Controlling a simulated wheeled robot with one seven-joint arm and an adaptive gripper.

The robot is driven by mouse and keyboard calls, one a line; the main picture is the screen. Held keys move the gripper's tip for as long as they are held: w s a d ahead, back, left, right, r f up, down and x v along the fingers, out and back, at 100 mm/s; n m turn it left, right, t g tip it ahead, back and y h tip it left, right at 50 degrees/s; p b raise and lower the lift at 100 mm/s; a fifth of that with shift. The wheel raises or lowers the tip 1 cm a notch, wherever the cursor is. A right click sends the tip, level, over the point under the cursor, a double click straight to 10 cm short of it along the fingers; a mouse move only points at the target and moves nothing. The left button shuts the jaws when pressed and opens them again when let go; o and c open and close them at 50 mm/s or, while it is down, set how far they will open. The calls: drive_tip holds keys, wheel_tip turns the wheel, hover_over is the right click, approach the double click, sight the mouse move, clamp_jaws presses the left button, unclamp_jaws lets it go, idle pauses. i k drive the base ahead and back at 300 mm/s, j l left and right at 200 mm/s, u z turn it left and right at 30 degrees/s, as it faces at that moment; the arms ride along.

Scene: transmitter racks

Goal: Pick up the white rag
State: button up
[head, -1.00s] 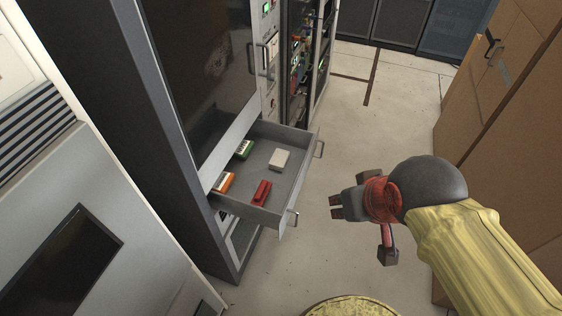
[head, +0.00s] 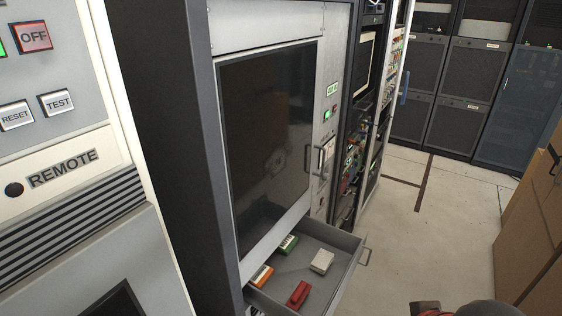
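A small white folded block (head: 322,261), which looks like the white rag, lies flat in the open grey drawer (head: 348,275), toward its right side. Nothing touches it from above. My gripper's fingers are below the picture's lower edge. Only the red wrist part (head: 425,307) and a dark rounded arm joint show at the bottom, to the right of the drawer and apart from the rag.
The drawer also holds a green item (head: 288,244), an orange item (head: 262,276) and a red item (head: 299,294). A tall rack with a dark glass door (head: 268,140) rises above it. Cardboard boxes (head: 535,225) stand at right. The floor between is clear.

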sight(321, 262)
drive_tip(key=i+l+u, duration=0.15)
drive_tip(key=i+l, duration=0.2)
drive_tip(key=i, duration=0.25)
drive_tip(key=i+l+u, duration=0.1)
drive_tip(key=i+l, duration=0.3)
drive_tip(key=i, duration=0.15)
